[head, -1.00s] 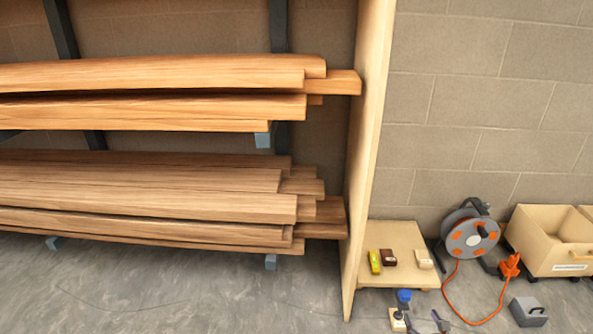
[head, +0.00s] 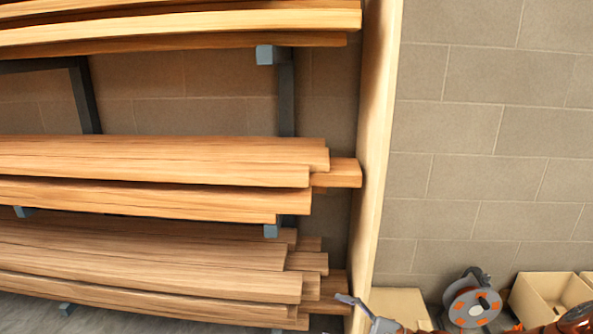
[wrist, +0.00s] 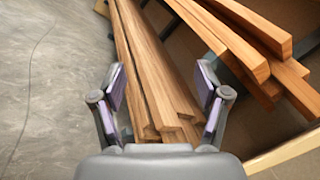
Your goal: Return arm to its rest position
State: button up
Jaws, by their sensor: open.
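My gripper (wrist: 162,90) is open in the wrist view, its two purple-padded fingers spread apart with nothing held between them. Stacked wooden boards (wrist: 150,65) show beyond and between the fingers; I cannot tell the exact distance. In the head view, the gripper end (head: 356,306) shows small at the bottom, in front of the lower boards' right ends. Part of my orange arm runs along the bottom right edge of that view.
Wooden boards (head: 150,160) lie on a wall rack at several levels. A tall pale panel (head: 378,150) stands at their right. A cable reel (head: 472,302) and a cardboard-coloured bin (head: 530,295) stand by the block wall (head: 480,120). Grey floor (wrist: 40,90) is open in the wrist view.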

jog(key=s+a+r+n+g+h+p, duration=0.3)
jog(key=s+r+n+g+p, duration=0.35)
jog(key=s, duration=0.35)
jog(key=s+a+r+n+g+h+p, duration=0.3)
jog(key=s+a+r+n+g+p, duration=0.15)
jog(key=s+r, duration=0.4)
jog(key=s+d+r+n+h+p, duration=0.1)
jog(key=s+d+r+h+p, duration=0.4)
jog(key=d, duration=0.3)
jog(key=s+d+r+n+t+h+p, duration=0.1)
jog(key=s+d+r+n+h+p, duration=0.1)
jog(key=s+d+r+h+p, duration=0.3)
jog(key=d+r+h+p, duration=0.1)
jog(key=d+p, duration=0.1)
jog(key=d, duration=0.2)
jog(key=shift+r+p, duration=0.2)
jog(key=shift+p, duration=0.1)
